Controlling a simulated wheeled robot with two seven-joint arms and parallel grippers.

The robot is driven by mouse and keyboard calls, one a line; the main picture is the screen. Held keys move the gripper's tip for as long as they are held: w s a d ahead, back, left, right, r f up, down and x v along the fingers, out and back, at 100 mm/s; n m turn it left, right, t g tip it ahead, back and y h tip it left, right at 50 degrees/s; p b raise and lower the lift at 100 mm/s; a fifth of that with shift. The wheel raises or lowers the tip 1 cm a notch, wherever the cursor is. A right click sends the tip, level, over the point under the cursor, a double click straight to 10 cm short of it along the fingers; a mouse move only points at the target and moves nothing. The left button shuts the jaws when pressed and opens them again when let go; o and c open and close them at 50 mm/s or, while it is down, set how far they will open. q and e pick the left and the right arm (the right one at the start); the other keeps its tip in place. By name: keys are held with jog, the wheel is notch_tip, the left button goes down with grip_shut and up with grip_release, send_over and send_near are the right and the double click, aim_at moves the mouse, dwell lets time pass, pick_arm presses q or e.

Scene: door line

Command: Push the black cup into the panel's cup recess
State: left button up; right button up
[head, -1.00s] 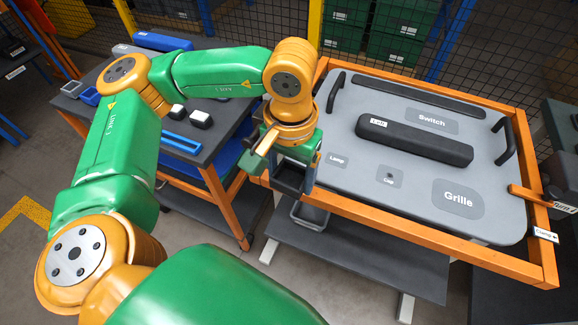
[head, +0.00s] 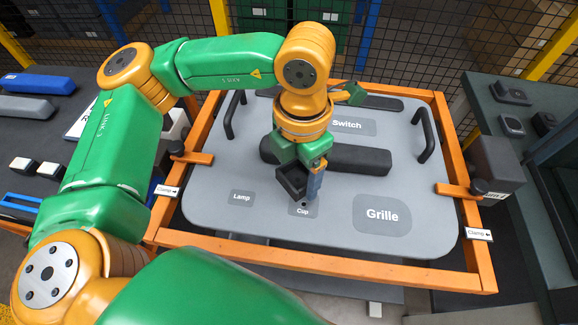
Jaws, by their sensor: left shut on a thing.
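The grey panel (head: 220,178) lies in an orange frame and carries the labels Lamp, Cup, Switch and Grille. The cup recess (head: 303,211), a small dark patch labelled Cup, is near the panel's front edge, partly covered by my gripper. My left gripper (head: 304,190) points down just above and behind that recess. It is shut on the black cup (head: 291,180), which shows as a dark, open-topped, boxy shape beside a blue-grey finger. I cannot tell whether the cup touches the panel. My right gripper is out of view.
A long black bar (head: 362,160) lies on the panel behind the gripper. Black handles stand at the left (head: 235,114) and right (head: 427,134). Orange clamps (head: 459,190) sit at both frame sides. A side table (head: 60,122) at left holds blue and grey bars.

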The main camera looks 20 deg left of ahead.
aim_at(303, 204)
pick_arm(q)
jog(key=n, duration=0.3)
jog(key=d+n, duration=0.1)
jog(key=n, duration=0.1)
jog(key=shift+f+n, duration=0.1)
jog(key=shift+n, duration=0.3)
jog(key=n, duration=0.2)
jog(key=shift+d+n, duration=0.25)
jog(key=shift+n, duration=0.15)
jog(key=shift+b, duration=0.3)
notch_tip(303, 204, down, 6)
jog(key=b, duration=0.3)
jog(key=shift+b, duration=0.3)
jog(key=shift+r, duration=0.2)
jog(key=shift+f+b, duration=0.85)
jog(key=shift+b, duration=0.2)
jog(key=shift+s, duration=0.1)
